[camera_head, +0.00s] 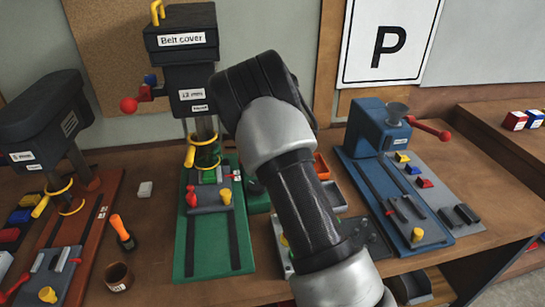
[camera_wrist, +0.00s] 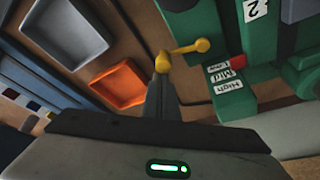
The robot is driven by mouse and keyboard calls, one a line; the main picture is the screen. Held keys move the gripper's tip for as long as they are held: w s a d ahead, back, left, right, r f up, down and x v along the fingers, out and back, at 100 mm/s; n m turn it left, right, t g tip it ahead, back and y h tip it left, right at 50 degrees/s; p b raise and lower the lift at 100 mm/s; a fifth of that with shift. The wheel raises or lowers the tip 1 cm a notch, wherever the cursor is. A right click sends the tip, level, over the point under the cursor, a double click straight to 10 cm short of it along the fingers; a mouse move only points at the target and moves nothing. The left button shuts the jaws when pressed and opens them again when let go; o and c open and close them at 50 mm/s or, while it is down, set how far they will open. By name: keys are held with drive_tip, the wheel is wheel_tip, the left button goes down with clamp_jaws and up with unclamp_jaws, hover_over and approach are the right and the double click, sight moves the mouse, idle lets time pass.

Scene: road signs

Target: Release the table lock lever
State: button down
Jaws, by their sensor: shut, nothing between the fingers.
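In the wrist view a yellow lever (camera_wrist: 186,50) with a round knob at each end sticks out from a green machine part (camera_wrist: 222,20). I take it for the table lock lever, though no label on it shows. My gripper (camera_wrist: 162,78) is shut and empty, its narrow fingertips right at the lever's left knob. I cannot tell whether they touch it. In the head view the green drill press (camera_head: 190,225) stands in the middle, with its "Belt cover" head (camera_head: 182,40) on top. My arm hides my gripper and the lever there.
A green block with "High", "Mid", "Low" labels (camera_wrist: 232,88) is right of my fingers. An orange tray (camera_wrist: 117,86) and a grey tray (camera_wrist: 70,22) lie left. An orange-based drill press (camera_head: 95,215) and a blue machine (camera_head: 378,128) flank the green press.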

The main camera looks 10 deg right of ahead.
drive_tip(key=shift+w+a, duration=0.1)
idle(0.3)
drive_tip(key=shift+w+a, duration=0.35)
drive_tip(key=shift+w, duration=0.2)
drive_tip(key=v, duration=1.7)
drive_tip(key=shift+r, duration=0.25)
